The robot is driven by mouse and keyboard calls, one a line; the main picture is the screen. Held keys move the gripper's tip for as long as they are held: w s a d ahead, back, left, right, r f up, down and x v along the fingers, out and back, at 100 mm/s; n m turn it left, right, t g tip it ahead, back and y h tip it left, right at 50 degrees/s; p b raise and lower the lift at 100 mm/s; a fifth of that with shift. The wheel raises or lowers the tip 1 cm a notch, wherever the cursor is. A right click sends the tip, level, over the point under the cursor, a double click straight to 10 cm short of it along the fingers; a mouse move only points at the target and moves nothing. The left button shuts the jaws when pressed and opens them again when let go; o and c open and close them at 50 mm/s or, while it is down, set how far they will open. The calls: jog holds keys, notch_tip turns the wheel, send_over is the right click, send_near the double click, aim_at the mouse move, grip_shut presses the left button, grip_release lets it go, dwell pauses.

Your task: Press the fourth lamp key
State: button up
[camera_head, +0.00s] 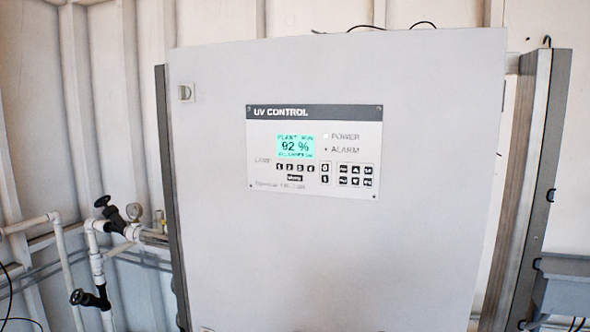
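The UV control panel (315,212) is a pale plate with a dark title strip, set on the door of a large light grey cabinet (330,270). Its green screen (296,147) reads 92 %, with smaller text above and below. Under the screen is a row of small dark lamp keys beside the word LAMP. The fourth lamp key (309,168) is the rightmost in this row; its digit is small and blurred. A wider dark key (295,178) sits below the row. My gripper is not in view.
A tall dark and white key (325,173) and a block of several keys (356,175) lie right of the lamp row. A latch (185,92) is at the door's upper left. White pipes with black valves (112,222) stand left of the cabinet. The space before the door looks clear.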

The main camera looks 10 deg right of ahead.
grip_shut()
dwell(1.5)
